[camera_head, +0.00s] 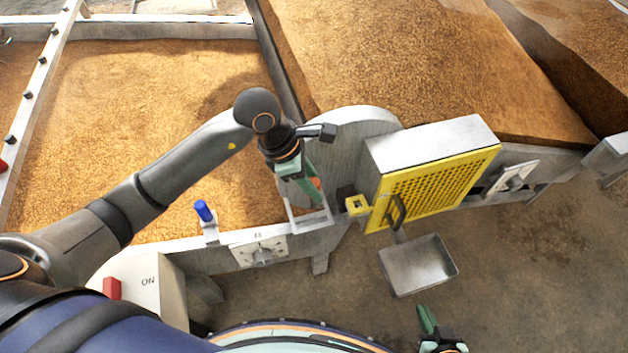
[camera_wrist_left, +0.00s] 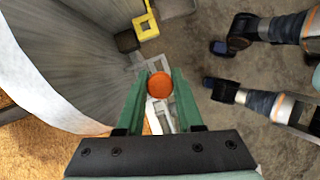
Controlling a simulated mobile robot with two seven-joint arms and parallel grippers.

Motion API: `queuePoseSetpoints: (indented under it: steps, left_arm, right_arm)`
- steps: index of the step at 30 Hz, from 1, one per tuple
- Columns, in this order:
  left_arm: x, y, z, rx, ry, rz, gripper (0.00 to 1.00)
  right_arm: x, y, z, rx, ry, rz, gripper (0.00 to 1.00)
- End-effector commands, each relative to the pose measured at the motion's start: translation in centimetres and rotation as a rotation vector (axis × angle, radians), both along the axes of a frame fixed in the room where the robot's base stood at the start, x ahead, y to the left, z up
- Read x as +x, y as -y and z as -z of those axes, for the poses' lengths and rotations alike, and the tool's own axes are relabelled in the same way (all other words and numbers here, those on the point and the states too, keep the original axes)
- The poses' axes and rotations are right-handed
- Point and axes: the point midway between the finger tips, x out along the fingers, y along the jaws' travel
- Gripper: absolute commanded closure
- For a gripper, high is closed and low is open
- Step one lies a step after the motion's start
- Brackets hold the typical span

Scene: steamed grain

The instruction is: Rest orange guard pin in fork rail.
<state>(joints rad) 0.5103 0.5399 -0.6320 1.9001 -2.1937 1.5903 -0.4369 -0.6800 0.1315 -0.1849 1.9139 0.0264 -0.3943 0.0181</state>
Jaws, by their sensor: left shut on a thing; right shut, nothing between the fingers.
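The orange guard pin (camera_head: 317,183) shows as a small orange patch beside the fingers of my left gripper (camera_head: 308,194) in the head view. In the left wrist view its round orange end (camera_wrist_left: 160,85) sits between the two green fingers of my left gripper (camera_wrist_left: 159,88), which are shut on it. A pale metal bracket, which looks like the fork rail (camera_head: 310,222), lies just below the fingers; part of it shows in the left wrist view (camera_wrist_left: 157,115). I cannot tell whether the pin touches it. My right gripper (camera_head: 428,322) is shut and empty at the bottom.
A yellow perforated guard (camera_head: 432,187) with a dark handle stands to the right, beside a yellow square block (camera_head: 357,205). A metal scoop-like pan (camera_head: 418,265) is below it. A blue-topped peg (camera_head: 203,211) and a dial plate (camera_head: 260,252) are on the left. Grain fills the beds behind.

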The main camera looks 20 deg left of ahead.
Motion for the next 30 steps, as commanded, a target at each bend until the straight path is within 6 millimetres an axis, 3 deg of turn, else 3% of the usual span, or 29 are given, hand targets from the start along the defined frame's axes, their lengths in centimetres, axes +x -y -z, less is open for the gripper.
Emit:
queuePoseSetpoints:
  steps: [18,30]
  left_arm:
    - [0.1,-0.1,4.3,0.0,-0.001,0.0,1.0]
    - [0.1,-0.1,4.1,0.001,0.0,0.0,1.0]
  right_arm:
    - [0.0,0.0,2.7,0.0,-0.001,0.0,1.0]
    - [0.1,0.0,2.1,0.001,0.0,-0.001,1.0]
